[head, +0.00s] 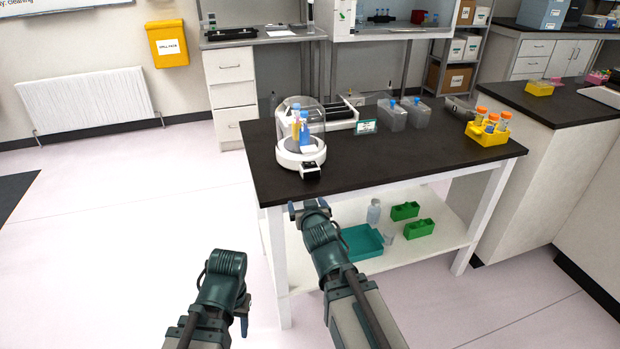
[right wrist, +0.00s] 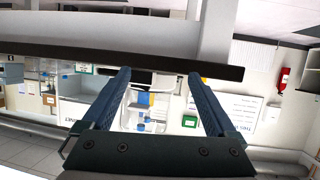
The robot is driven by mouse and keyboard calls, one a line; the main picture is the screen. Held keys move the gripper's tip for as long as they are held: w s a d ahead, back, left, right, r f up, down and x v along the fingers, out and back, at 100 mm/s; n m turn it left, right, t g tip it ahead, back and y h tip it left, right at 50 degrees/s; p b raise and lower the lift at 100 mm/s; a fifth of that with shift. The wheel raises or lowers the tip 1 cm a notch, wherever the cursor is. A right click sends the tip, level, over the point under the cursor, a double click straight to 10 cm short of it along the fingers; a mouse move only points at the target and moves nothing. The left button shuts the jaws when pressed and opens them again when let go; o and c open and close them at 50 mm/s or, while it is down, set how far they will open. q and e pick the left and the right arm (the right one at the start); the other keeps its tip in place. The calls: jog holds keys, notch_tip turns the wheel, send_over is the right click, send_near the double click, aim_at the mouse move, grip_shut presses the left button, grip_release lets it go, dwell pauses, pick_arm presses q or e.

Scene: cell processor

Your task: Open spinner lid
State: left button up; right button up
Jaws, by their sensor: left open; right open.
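The spinner stands near the left end of the black bench top in the head view. Its clear domed lid (head: 286,113) sits down over the round white base (head: 289,157), with blue and yellow tubes showing through it. A small black box (head: 310,170) sticks out at the base's front. My right gripper (head: 309,206) is open at the bench's front edge, just below and in front of that box, apart from the lid. In the right wrist view its two blue fingers (right wrist: 160,77) are spread with nothing gripped. My left gripper (head: 242,318) hangs low left of the bench, open and empty.
The bench's dark edge (right wrist: 60,50) crosses the right wrist view close to the fingertips. On the bench (head: 380,170) stand a yellow tube rack (head: 487,136), grey containers (head: 392,117) and a small sign (head: 366,127). The bench's front middle is clear. A lower shelf holds green racks (head: 418,229).

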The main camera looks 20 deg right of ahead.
aim_at(311, 152)
pick_arm(q)
notch_tip(311, 152, down, 13)
jog(key=b, duration=1.1)
pick_arm(e)
jog(key=d+r+n+t+y, duration=0.1)
jog(key=d+r+t+y, duration=0.15)
jog(key=d+t, duration=0.45)
pick_arm(q)
jog(key=r+p, duration=0.4)
jog(key=p, duration=0.1)
jog(key=shift+w+a+r, duration=0.2)
jog(key=shift+w+r, duration=0.05)
jog(key=shift+w, duration=0.05)
pick_arm(e)
jog(key=shift+t, duration=0.9)
jog(key=x, duration=0.4)
jog(key=a+x, duration=0.1)
jog(key=x, duration=0.9)
jog(key=shift+s+a+r, duration=0.1)
jog(key=shift+a+r, duration=0.05)
jog(key=shift+a, duration=0.15)
grip_shut()
